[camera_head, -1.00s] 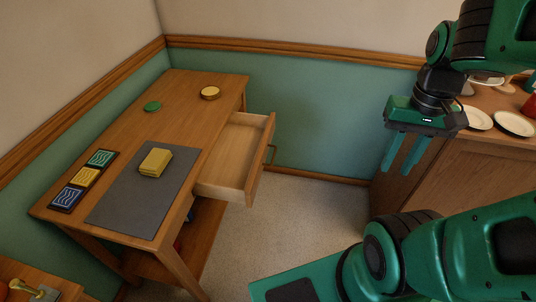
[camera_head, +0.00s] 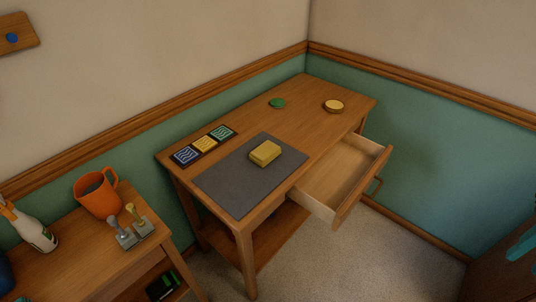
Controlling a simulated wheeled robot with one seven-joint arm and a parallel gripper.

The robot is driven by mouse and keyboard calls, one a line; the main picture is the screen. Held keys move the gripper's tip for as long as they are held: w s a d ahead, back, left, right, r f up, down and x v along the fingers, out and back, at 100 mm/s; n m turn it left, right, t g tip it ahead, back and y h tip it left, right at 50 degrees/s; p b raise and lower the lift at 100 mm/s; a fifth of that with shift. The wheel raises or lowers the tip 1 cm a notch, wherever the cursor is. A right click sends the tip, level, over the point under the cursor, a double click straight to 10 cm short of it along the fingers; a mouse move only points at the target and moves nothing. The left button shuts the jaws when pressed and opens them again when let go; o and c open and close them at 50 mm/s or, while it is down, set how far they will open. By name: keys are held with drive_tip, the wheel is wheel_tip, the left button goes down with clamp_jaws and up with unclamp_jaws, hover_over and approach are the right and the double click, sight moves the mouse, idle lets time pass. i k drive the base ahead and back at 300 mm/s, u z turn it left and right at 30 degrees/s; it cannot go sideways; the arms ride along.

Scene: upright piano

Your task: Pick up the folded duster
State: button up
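A folded yellow duster (camera_head: 265,153) lies on the grey mat (camera_head: 231,187) on the wooden desk.
The desk's drawer (camera_head: 346,177) stands open on the right. Three patterned tiles (camera_head: 204,145), a green disc (camera_head: 277,103) and a round yellowish object (camera_head: 334,106) sit on the desk. A side table at lower left holds an orange mug (camera_head: 98,196) and a bottle (camera_head: 31,230).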

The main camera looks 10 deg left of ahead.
sight(264, 153)
drive_tip(key=u, duration=2.2)
drive_tip(key=i, duration=0.4)
drive_tip(key=z, duration=2.1)
drive_tip(key=i, duration=0.25)
drive_tip(key=u, duration=0.15)
